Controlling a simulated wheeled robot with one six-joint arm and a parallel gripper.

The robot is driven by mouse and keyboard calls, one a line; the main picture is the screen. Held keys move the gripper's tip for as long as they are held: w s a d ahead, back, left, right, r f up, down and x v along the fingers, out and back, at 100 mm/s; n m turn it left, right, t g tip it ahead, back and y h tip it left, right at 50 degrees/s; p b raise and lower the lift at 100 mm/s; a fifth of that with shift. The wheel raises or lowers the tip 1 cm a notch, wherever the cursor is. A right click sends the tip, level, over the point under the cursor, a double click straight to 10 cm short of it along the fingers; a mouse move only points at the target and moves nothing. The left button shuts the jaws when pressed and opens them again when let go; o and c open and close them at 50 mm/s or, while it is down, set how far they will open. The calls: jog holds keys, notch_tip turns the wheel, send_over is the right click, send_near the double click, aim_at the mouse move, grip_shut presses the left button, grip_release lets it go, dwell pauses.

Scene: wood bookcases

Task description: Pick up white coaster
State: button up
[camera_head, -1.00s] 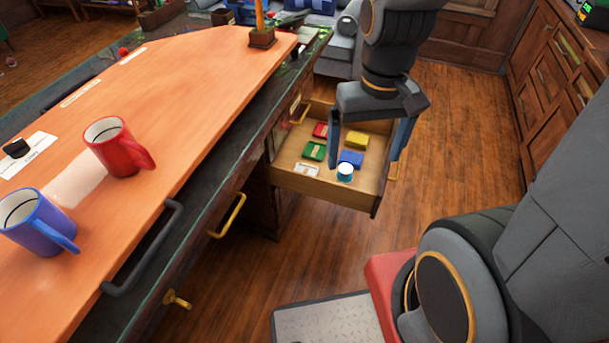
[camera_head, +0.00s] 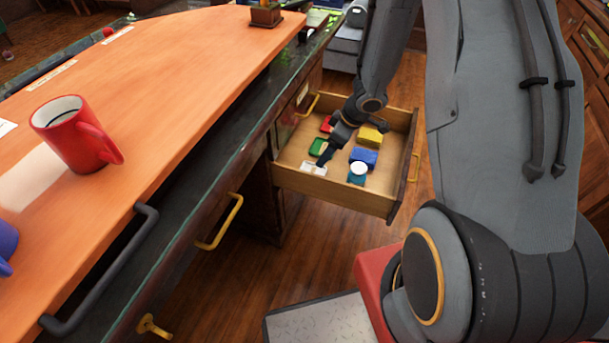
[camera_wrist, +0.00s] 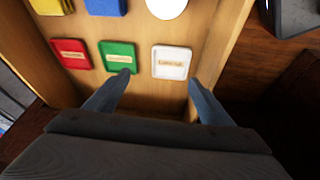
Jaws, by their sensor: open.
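The white coaster (camera_wrist: 171,62) lies flat in the open drawer, at its near left corner in the head view (camera_head: 313,168). It is square with a small label. In the wrist view my gripper (camera_wrist: 158,82) is open, with one finger by the green coaster (camera_wrist: 118,56) and the other by the right edge of the white coaster. Nothing is between the fingers. In the head view my gripper (camera_head: 324,160) reaches down into the drawer at the white coaster and partly covers it. I cannot tell whether a finger touches it.
The drawer (camera_head: 330,190) also holds a red coaster (camera_wrist: 71,54), a yellow one (camera_head: 371,136), a blue one (camera_head: 363,156) and a round white-topped object (camera_head: 359,168). Drawer walls stand close around. A red mug (camera_head: 75,135) is on the counter (camera_head: 190,55).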

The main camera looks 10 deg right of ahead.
aim_at(314, 169)
jog(key=f, duration=0.1)
jog(key=a+f, duration=0.1)
jog(key=f+n+y, duration=0.1)
jog(key=shift+s+a+f+g, duration=0.15)
jog(key=shift+a+f+g, duration=0.05)
jog(key=shift+a+g, duration=0.1)
jog(key=shift+b+x, duration=0.75)
jog(key=shift+x, duration=0.75)
jog(key=shift+b+x, duration=0.6)
jog(key=shift+x, duration=1.75)
jog(key=shift+r, duration=0.1)
jog(key=c, duration=0.7)
jog(key=shift+c, duration=0.2)
